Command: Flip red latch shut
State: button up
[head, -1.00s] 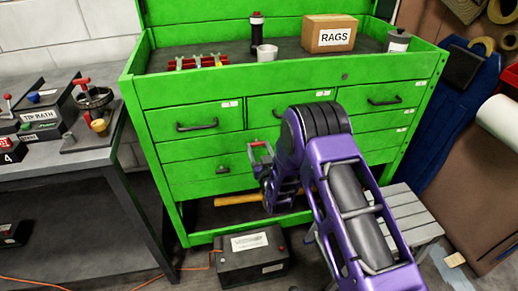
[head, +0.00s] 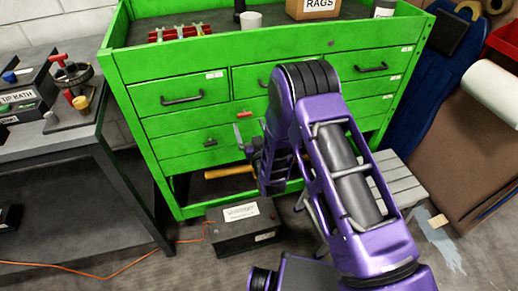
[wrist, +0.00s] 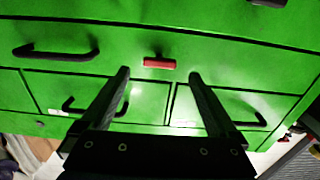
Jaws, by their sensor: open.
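The red latch (wrist: 159,63) is a small red bar on the front of the green drawer chest (head: 355,52). It lies across the wrist view, just beyond my fingertips and between their lines. In the head view it is a small red spot (head: 244,115) to the left of my arm. My gripper (wrist: 159,75) is open and empty, its two dark fingers pointing at the chest front. In the head view my gripper (head: 253,152) is partly hidden by my purple arm. I cannot tell whether a fingertip touches the latch.
Black drawer handles (head: 182,99) stick out around the latch. A black battery box (head: 243,227) stands on the floor before the chest. A grey step stool (head: 399,181) is at right. A workbench (head: 55,132) stands at left. An orange cable (head: 100,275) crosses the floor.

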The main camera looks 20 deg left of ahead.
jog(key=v, duration=1.3)
jog(key=shift+a, duration=0.1)
